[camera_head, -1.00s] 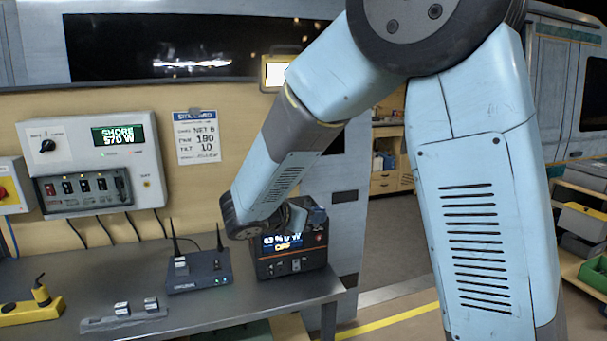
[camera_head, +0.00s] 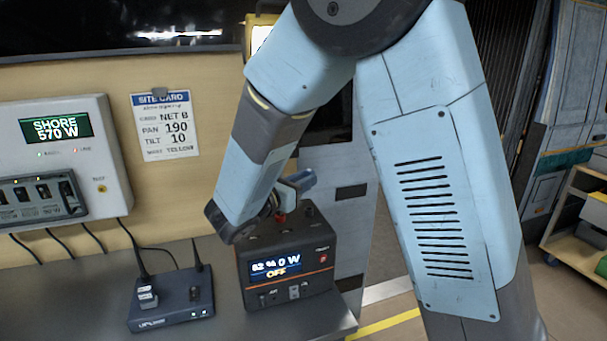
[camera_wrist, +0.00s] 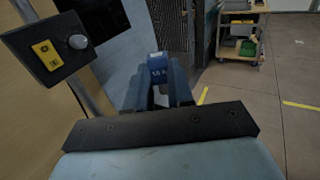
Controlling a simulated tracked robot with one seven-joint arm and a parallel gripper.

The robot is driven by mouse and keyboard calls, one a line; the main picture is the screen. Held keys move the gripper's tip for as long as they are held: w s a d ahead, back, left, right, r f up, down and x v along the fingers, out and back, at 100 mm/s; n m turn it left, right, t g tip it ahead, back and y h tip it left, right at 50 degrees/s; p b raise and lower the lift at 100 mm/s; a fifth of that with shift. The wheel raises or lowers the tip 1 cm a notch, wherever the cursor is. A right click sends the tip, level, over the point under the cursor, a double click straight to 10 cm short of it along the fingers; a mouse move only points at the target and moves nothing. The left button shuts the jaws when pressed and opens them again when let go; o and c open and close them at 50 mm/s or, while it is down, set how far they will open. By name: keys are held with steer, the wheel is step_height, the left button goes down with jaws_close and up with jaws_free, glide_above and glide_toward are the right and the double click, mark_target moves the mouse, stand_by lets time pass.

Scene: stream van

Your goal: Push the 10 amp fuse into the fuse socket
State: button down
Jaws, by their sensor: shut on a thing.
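My gripper (camera_wrist: 158,88) shows in the wrist view, its two blue-grey fingers shut on a blue fuse (camera_wrist: 158,67). The fuse has a pale, blurred label that seems to read 10 A, and it stands between the fingertips. In the head view my gripper (camera_head: 299,183) is partly hidden behind my arm, above the top of the black power station (camera_head: 290,263). A small red spot shows on or over the station's top. I cannot make out the fuse socket in either view.
The station's screen reads OFF. A dark blue router (camera_head: 172,305) with two upright antennas stands to its left on the grey bench (camera_head: 225,305). A white power panel (camera_head: 60,155) and site card (camera_head: 165,125) are on the wall. A shelf cart (camera_wrist: 240,38) stands across the floor.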

steer(key=shift+w, duration=0.15)
stand_by(0.3)
steer(key=shift+f, duration=2.3)
steer(key=shift+f, duration=0.85)
steer(key=shift+r, duration=0.15)
steer(key=shift+r, duration=0.5)
steer(key=shift+f, duration=0.65)
stand_by(1.1)
